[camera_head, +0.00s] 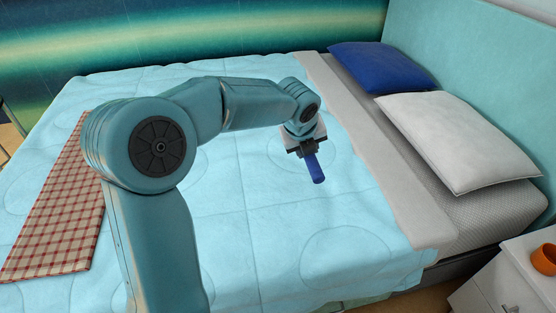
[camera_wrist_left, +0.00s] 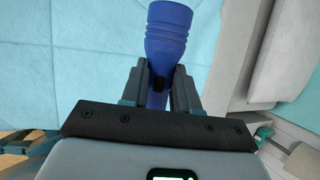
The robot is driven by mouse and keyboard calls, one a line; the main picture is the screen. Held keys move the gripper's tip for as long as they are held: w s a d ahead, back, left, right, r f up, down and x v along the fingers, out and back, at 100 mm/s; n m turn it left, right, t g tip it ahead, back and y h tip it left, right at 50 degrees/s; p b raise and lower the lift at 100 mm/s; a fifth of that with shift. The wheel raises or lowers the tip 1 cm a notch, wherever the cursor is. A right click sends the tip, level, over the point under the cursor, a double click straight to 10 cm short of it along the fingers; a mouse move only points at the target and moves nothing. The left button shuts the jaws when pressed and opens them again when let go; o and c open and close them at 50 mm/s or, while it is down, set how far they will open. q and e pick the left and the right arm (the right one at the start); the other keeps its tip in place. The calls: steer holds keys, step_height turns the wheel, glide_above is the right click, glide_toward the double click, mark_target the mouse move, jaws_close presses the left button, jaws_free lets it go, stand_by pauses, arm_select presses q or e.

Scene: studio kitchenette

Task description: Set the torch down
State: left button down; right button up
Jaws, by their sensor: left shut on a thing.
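The torch (camera_head: 316,169) is blue, with a ribbed, wider head. My left gripper (camera_head: 309,150) is shut on it over the light blue bed cover (camera_head: 235,190). In the left wrist view the torch (camera_wrist_left: 166,35) stands out between the two fingers of the left gripper (camera_wrist_left: 161,85), its wide head pointing away from the palm. In the head view it points down and slightly right. I cannot tell whether its lower end touches the cover. My right gripper is in neither view.
A white pillow (camera_head: 460,140) and a blue pillow (camera_head: 380,68) lie at the headboard. A red checked cloth (camera_head: 60,215) lies on the bed's left side. A white nightstand (camera_head: 508,283) with an orange cup (camera_head: 546,260) stands at the lower right. The cover around the torch is clear.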

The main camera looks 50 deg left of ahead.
arm_select(q)
step_height(320, 180, down, 12)
steer(key=b, duration=0.4)
step_height(320, 180, down, 6)
steer(key=b, duration=0.3)
steer(key=shift+r+b, duration=0.1)
steer(key=shift+b, duration=0.2)
steer(key=shift+r, duration=0.2)
steer(key=shift+f, duration=0.2)
steer(key=c, duration=1.1)
jaws_free()
